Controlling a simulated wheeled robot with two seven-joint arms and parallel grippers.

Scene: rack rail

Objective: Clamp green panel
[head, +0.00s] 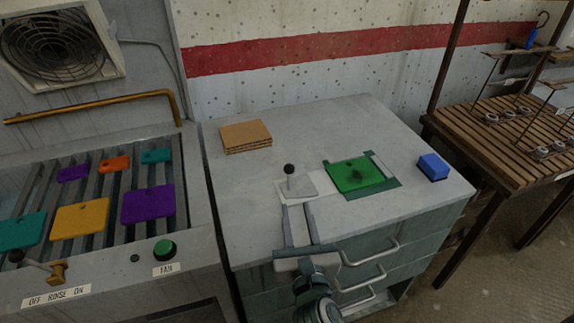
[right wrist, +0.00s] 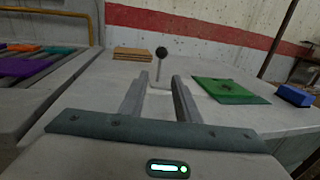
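The green panel (head: 350,182) lies flat on the grey cabinet top, over a darker green plate (head: 388,187) that shows at its edges. The panel has a dark mark near its middle and also shows in the right wrist view (right wrist: 232,94). A lever with a black ball knob (head: 289,169) stands upright on a pale base left of the panel. The knob also shows in the right wrist view (right wrist: 162,52). My right gripper (head: 297,206) is open and empty, its fingers pointing at the lever from the front. The knob is beyond the fingertips. My left gripper is out of view.
A blue block (head: 433,167) sits right of the panel and a stack of brown boards (head: 246,136) at the back left. A slatted rack with coloured panels (head: 147,204) stands left. A wooden table (head: 490,150) stands right. Drawer handles (head: 370,252) project from the cabinet front.

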